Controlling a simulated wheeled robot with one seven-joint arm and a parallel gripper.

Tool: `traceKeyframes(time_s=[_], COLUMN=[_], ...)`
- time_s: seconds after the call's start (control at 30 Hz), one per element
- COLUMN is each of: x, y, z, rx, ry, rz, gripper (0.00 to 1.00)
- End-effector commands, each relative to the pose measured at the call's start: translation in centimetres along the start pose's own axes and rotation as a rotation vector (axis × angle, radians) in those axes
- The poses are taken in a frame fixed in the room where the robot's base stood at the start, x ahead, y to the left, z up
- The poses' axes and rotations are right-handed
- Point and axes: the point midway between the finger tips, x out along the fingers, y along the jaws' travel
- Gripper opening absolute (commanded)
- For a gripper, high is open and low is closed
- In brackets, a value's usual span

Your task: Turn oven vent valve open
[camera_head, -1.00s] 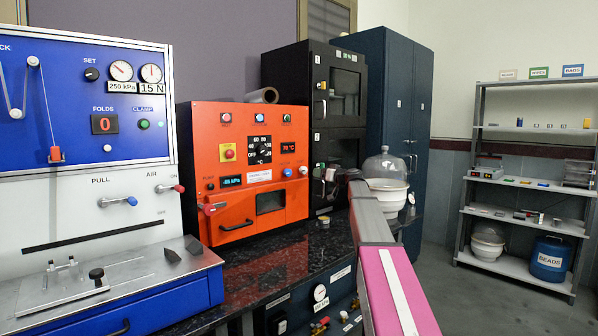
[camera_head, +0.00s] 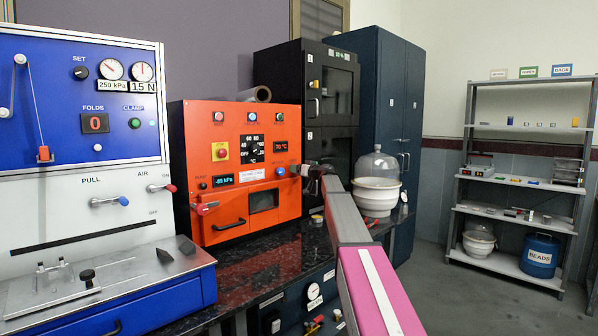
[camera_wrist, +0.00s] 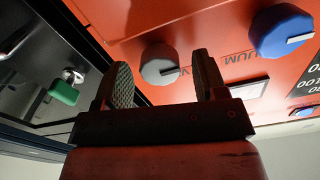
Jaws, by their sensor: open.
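The orange oven (camera_head: 240,170) stands on the dark counter. The blue knob also shows in the head view (camera_head: 280,171). Which knob is the vent valve I cannot read. My gripper (camera_wrist: 161,62) is open, with one finger on each side of the grey knob in the wrist view. Whether the fingers touch it I cannot tell. In the head view my gripper (camera_head: 310,174) is at the oven's right front edge and hides the grey knob.
A black cabinet (camera_head: 330,90) stands right behind the oven. A glass-domed white vessel (camera_head: 376,196) is right of my arm. A blue and white test machine (camera_head: 85,110) stands at the left. A green-handled fitting (camera_wrist: 62,92) shows left in the wrist view.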

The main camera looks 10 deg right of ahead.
Motion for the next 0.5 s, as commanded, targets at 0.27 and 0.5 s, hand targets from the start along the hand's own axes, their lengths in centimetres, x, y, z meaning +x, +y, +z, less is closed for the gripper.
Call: traceKeyframes(time_s=[0.27,0.5], x=[-0.04,-0.05], y=[-0.01,-0.02], z=[0.01,0.02], rx=[0.0,0.004], ry=[0.0,0.0], rz=[0.0,0.0], gripper=[0.29,0.16])
